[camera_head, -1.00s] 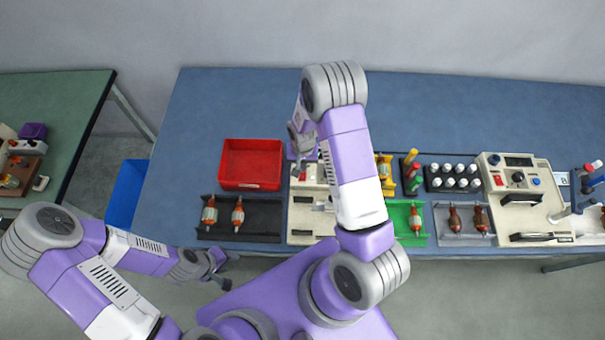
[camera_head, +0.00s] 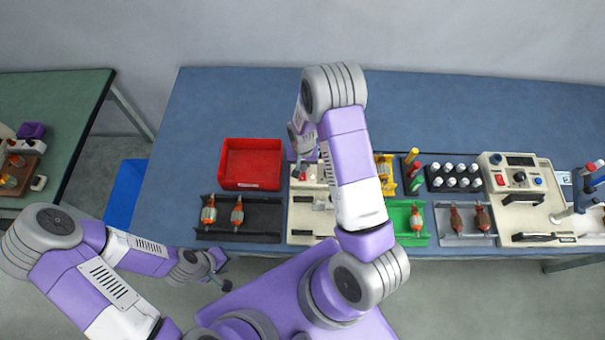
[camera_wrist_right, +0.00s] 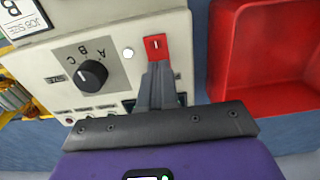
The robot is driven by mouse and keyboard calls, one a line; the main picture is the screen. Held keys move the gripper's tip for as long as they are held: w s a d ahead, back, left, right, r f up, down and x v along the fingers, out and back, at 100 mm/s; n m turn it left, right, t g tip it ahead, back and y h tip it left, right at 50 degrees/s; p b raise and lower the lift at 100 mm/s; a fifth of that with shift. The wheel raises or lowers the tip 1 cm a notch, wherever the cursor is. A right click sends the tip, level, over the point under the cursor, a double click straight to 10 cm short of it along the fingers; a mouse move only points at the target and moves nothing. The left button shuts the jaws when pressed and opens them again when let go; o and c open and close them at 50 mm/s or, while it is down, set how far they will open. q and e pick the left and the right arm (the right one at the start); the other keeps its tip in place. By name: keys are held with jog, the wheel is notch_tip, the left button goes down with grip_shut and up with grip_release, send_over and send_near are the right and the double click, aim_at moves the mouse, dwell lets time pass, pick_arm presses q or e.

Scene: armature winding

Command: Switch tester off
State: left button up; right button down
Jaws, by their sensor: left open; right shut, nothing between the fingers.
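A beige device (camera_head: 301,220) stands on the blue table, right of the red bin, partly hidden under my right arm. In the right wrist view its panel (camera_wrist_right: 120,55) carries a black knob (camera_wrist_right: 91,73) marked A, B, C, a round white lamp or button and a red switch (camera_wrist_right: 155,46). My right gripper (camera_wrist_right: 157,72) is shut and empty, its tips right at the near edge of the red switch; I cannot tell whether they touch it. My left gripper (camera_head: 221,280) is open and empty, in front of the table's near edge.
The red bin (camera_head: 250,185) lies close beside the device. A dark tray (camera_head: 262,220) with two armatures is in front of it. To the right are a green tray, a bottle rack (camera_head: 452,190), a grey tray and another beige device (camera_head: 530,220). The back table is clear.

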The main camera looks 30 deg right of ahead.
jog(key=shift+f, duration=0.4)
jog(key=shift+r, duration=0.1)
jog(key=shift+r+p, duration=2.05)
jog(key=shift+r, duration=1.4)
